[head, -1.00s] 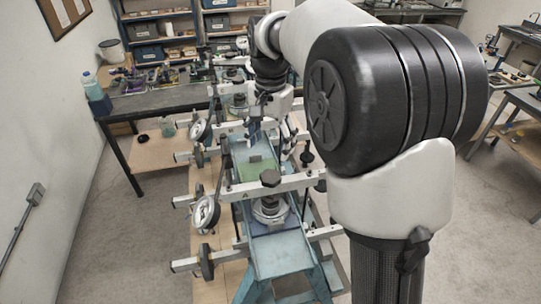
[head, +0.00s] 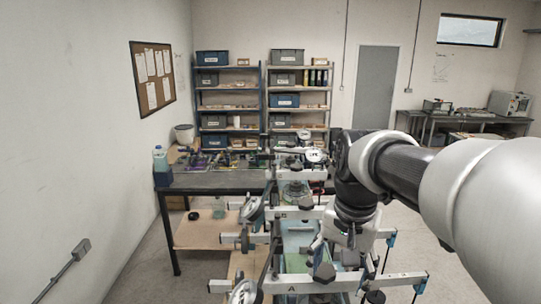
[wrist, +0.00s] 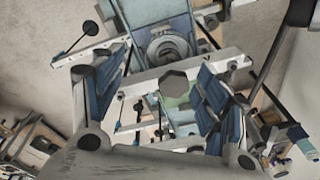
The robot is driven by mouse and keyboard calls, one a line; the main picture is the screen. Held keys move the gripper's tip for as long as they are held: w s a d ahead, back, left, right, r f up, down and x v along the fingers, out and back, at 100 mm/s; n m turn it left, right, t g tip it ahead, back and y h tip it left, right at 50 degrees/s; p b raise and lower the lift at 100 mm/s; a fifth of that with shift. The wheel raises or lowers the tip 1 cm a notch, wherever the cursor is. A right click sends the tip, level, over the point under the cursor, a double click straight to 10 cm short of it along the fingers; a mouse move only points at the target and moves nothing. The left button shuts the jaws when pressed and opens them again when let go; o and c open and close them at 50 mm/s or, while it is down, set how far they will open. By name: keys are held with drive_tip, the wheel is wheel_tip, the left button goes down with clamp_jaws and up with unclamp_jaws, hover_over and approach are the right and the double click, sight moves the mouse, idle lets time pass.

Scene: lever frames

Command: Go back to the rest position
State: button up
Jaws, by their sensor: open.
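My gripper (head: 338,240) hangs over the row of lever frames in the head view, its fingers partly lost against the white bars behind. In the wrist view my gripper (wrist: 160,65) has its two blue-padded fingers spread apart with nothing held between them. Below and between them is a white cross bar (wrist: 145,80) with a dark hexagonal knob (wrist: 174,84). The cross bar with a black knob (head: 300,283) nearest in the head view belongs to the teal lever frame bench. I cannot tell whether the fingers touch anything.
A dark workbench (head: 215,180) with tools and a bottle (head: 160,158) stands behind on the left. Shelves (head: 228,100) with bins line the back wall. Round dials (head: 251,208) and levers stick out left of the frames. The floor (head: 150,285) at the left is clear.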

drive_tip(key=s+f+n+t+b, duration=0.3)
drive_tip(key=s+f+n+b, duration=0.3)
drive_tip(key=s+f+b, duration=0.8)
drive_tip(key=s+f, duration=0.5)
drive_tip(key=f, duration=0.2)
drive_tip(key=shift+d+f+b, duration=0.2)
drive_tip(key=shift+f+b, duration=0.05)
drive_tip(key=shift+b, duration=0.05)
